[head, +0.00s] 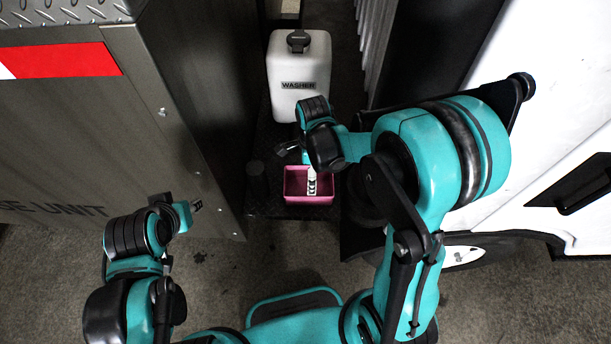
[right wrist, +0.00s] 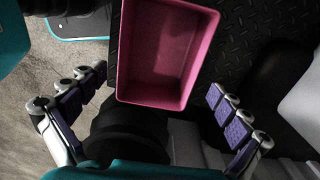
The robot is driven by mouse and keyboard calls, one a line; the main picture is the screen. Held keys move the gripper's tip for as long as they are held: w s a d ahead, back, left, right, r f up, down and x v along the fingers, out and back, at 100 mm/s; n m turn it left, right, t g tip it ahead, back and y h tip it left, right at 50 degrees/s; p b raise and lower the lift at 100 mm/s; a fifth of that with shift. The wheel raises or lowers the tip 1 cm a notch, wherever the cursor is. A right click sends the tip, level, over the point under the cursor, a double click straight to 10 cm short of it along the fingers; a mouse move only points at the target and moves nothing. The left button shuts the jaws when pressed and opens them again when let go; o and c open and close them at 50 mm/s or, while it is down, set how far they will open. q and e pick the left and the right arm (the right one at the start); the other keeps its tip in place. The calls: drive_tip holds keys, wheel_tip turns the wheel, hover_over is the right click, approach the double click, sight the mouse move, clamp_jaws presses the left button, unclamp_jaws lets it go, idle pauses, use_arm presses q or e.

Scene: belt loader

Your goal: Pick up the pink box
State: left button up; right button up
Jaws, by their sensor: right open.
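The pink box (head: 325,199) is an open-topped tray on a dark platform on the floor, in the middle of the head view. In the right wrist view the box (right wrist: 150,99) shows at the top centre and looks empty inside. My right gripper (right wrist: 158,83) is open, with one finger on each side of the box's near end and gaps between. In the head view a pale part of this gripper overlaps the box; I cannot tell whether it touches. My left gripper (head: 193,208) is at the lower left, away from the box; its jaw opening is too small to judge.
A white washer jug (head: 300,70) stands behind the box. A small dark cylinder (head: 257,181) stands just left of it. A grey metal unit (head: 200,120) walls the left, and a white vehicle (head: 560,110) the right. Bare floor (head: 260,265) lies in front of the platform.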

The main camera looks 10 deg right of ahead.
sight(296, 176)
drive_tip(key=f, duration=0.2)
drive_tip(key=f+b, duration=0.1)
drive_tip(key=f, duration=0.1)
drive_tip(key=f+b, duration=0.1)
drive_tip(key=f, duration=0.2)
drive_tip(key=shift+w+a+f, duration=0.1)
drive_tip(key=shift+a, duration=0.25)
drive_tip(key=c, duration=0.9)
